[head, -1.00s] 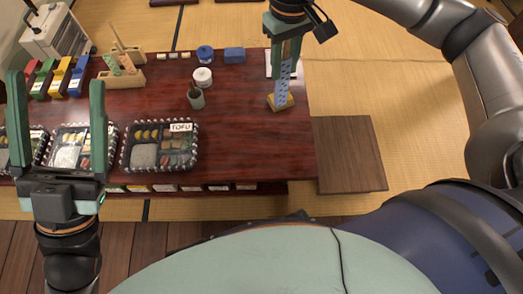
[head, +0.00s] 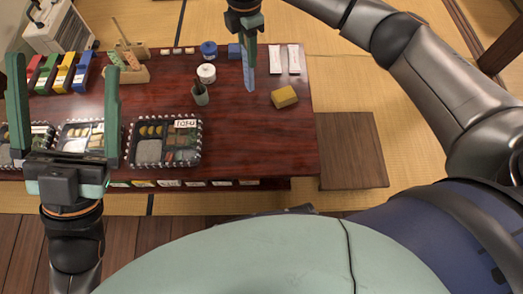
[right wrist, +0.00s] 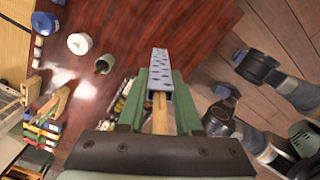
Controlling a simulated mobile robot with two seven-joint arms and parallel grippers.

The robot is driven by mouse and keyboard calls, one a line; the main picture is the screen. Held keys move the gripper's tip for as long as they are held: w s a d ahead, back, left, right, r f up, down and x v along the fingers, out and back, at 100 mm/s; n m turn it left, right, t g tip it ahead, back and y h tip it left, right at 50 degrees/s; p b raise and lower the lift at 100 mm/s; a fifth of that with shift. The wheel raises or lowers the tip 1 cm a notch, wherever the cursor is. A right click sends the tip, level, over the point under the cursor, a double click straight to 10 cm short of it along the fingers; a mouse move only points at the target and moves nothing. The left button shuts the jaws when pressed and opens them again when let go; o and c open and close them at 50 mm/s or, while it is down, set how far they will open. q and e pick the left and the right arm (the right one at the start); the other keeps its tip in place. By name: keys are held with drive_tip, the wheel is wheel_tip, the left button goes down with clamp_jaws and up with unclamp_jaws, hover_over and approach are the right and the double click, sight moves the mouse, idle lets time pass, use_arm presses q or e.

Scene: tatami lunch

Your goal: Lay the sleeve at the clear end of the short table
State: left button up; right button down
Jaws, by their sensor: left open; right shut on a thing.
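My right gripper (head: 250,62) is shut on a blue patterned sleeve (head: 249,78), which hangs lengthwise from the jaws over the dark red short table (head: 240,140). In the right wrist view the sleeve (right wrist: 160,68) stands out between the green fingers, with pale wooden sticks (right wrist: 160,112) at its near end. I cannot tell whether its tip touches the table. Two white sleeves (head: 275,59) (head: 294,59) lie side by side near the table's back right corner. My left gripper (head: 62,110) is open and empty above the lunch boxes at the left.
A yellow block (head: 285,97) lies near the right end. A tofu lunch box (head: 165,141) is at the front. The front right tabletop is bare.

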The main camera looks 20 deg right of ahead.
drive_tip(key=w+a+f+n+p, duration=0.15)
drive_tip(key=a+f+n, duration=0.45)
drive_tip(key=n, duration=1)
drive_tip(key=s+d+f+b, duration=0.1)
drive_tip(key=s+d+f, duration=0.2)
drive_tip(key=s+f, duration=0.3)
drive_tip(key=s+d+f+b, duration=0.2)
drive_tip(key=s+f, duration=0.4)
drive_tip(key=f, duration=0.2)
drive_tip(key=shift+s+d, duration=0.3)
drive_tip(key=shift+d, duration=0.1)
drive_tip(key=shift+f+b, duration=0.2)
drive_tip(key=shift+b, duration=0.1)
drive_tip(key=c, duration=0.6)
unclamp_jaws()
